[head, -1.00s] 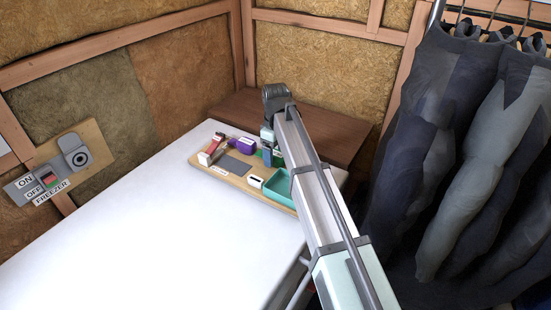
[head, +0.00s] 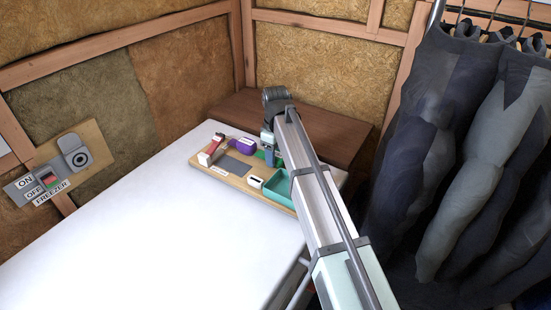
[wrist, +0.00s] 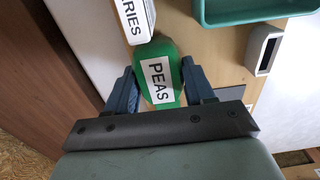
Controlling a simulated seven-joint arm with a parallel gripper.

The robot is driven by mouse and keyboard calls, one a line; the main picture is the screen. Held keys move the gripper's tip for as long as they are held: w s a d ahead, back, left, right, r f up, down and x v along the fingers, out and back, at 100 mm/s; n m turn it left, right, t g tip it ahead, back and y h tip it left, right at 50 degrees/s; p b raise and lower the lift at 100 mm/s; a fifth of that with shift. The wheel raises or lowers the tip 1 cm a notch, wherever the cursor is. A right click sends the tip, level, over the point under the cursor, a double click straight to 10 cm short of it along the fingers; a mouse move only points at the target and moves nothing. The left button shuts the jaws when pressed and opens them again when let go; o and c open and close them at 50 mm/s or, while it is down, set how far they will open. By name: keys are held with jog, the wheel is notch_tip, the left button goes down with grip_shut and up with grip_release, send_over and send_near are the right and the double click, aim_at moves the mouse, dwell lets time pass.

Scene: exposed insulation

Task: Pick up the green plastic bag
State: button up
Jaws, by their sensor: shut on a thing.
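The green plastic bag (wrist: 160,74), with a white label reading PEAS, sits between the two blue fingers in the wrist view. My gripper (wrist: 160,88) is shut on the bag, one finger against each side. In the head view my gripper (head: 267,147) is at the far end of the wooden board. Only a small bit of green shows beside it there, and my arm hides much of that area.
A box labelled "RIES" (wrist: 136,22) stands close beside the bag. The wooden board (head: 222,176) also holds a teal tray (head: 280,190), a purple item (head: 240,145), a red-and-white item (head: 211,152) and a small white box (head: 256,182). The white freezer top (head: 130,230) is clear.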

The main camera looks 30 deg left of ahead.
jog(key=shift+r, duration=0.1)
notch_tip(320, 180, up, 9)
jog(key=shift+a, duration=0.1)
jog(key=n, duration=0.1)
send_over(226, 162)
jog(key=d, duration=0.5)
jog(key=shift+f+m, duration=0.5)
jog(key=shift+f, duration=0.05)
jog(key=shift+f, duration=3.65)
jog(key=shift+a, duration=2.45)
jog(key=shift+f, duration=0.3)
